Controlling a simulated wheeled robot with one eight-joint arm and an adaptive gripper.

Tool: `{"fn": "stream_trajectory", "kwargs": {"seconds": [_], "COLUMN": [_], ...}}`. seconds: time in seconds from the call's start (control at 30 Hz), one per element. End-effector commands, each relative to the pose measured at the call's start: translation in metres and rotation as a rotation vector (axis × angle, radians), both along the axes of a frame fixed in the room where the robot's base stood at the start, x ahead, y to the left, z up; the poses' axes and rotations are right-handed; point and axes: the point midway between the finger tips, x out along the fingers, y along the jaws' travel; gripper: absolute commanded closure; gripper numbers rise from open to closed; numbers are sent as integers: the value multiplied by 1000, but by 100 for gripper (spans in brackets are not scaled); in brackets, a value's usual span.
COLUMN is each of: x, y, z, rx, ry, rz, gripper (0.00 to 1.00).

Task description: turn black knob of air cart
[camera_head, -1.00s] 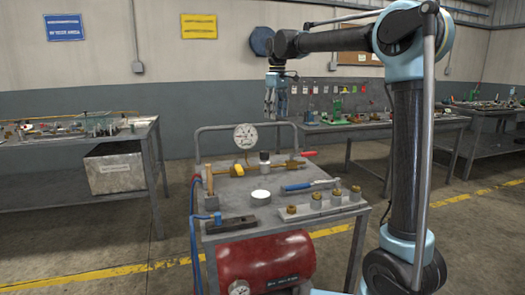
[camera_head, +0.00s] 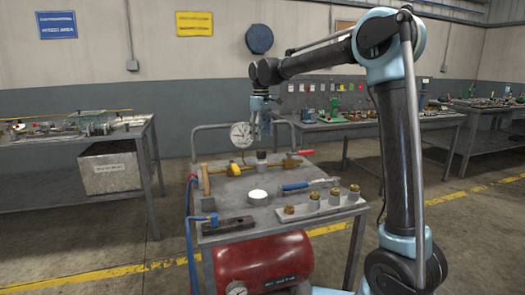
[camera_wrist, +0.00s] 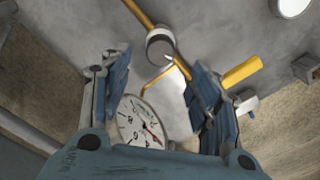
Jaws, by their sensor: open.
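The air cart (camera_head: 222,182) stands in front of me with a grey metal top. The black knob (camera_head: 262,154) sits on a pale base at the back of the cart top, by a brass pipe. It also shows in the wrist view (camera_wrist: 160,42), at the top between the fingers and beyond their tips. My gripper (camera_head: 261,133) points down just above the knob, apart from it.
A yellow lever (camera_head: 233,170) and a red handle (camera_head: 306,153) flank the knob. A white disc (camera_head: 257,194), a blue-handled tool (camera_head: 296,186) and brass fittings (camera_head: 314,201) lie nearer. The cart's rail (camera_head: 197,140) rises behind.

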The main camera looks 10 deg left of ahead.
Motion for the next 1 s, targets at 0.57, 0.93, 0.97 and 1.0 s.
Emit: {"fn": "stream_trajectory", "kwargs": {"seconds": [0.57, 0.93, 0.97, 1.0], "x": [0, 1, 1, 1], "y": [-1, -1, -1, -1], "z": [-71, -72, -72, -72], "rx": [0, 0, 0, 0], "ry": [0, 0, 0, 0], "rz": [-1, -1, -2, -2], "gripper": [44, 60, 66, 76]}}
